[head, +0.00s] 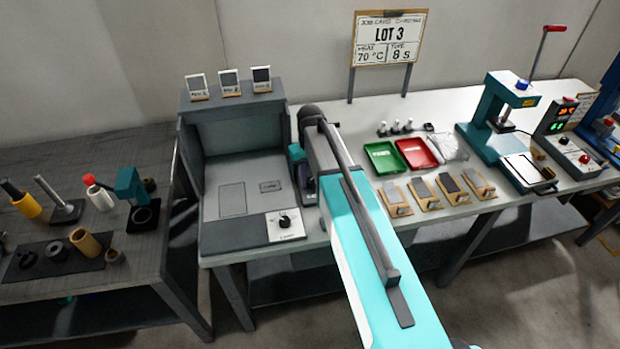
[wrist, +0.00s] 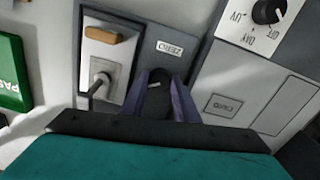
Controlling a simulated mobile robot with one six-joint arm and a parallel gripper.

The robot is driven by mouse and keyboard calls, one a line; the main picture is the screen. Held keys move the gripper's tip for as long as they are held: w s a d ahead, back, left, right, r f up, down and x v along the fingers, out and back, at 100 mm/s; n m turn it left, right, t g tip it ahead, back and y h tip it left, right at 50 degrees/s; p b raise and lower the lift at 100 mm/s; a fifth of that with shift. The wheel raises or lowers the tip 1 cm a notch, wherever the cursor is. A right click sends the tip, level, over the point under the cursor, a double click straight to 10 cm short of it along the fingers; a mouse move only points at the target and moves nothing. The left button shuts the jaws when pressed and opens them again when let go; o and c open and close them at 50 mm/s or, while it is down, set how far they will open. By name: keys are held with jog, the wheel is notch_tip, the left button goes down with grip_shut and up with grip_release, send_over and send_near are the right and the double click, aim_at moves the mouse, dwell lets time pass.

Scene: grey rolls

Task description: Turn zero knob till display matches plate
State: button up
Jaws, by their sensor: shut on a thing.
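In the wrist view a label reading ZERO, upside down, (wrist: 170,48) sits on a dark grey panel. Just below it is a dark knob (wrist: 157,97). My gripper (wrist: 158,100) is shut on this knob, with a purple-grey finger on each side. A pale mark shows on the knob's top. Which piece is the plate I cannot tell; a white panel with a wooden tab (wrist: 101,35) lies left of the label. In the head view my gripper (head: 304,180) is beside the grey booth, and my arm hides the knob.
The grey light booth (head: 238,140) stands left of my gripper; its selector knob (head: 284,220) is close by. A short rod on a round base (wrist: 100,82) rises left of my fingers. Green (head: 383,157) and red (head: 417,152) trays lie right of my arm.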

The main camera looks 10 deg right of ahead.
aim_at(310, 180)
jog(key=o, duration=1.1)
jog(key=shift+r, duration=0.1)
notch_tip(310, 180, up, 14)
jog(key=b, duration=0.3)
dwell(0.6)
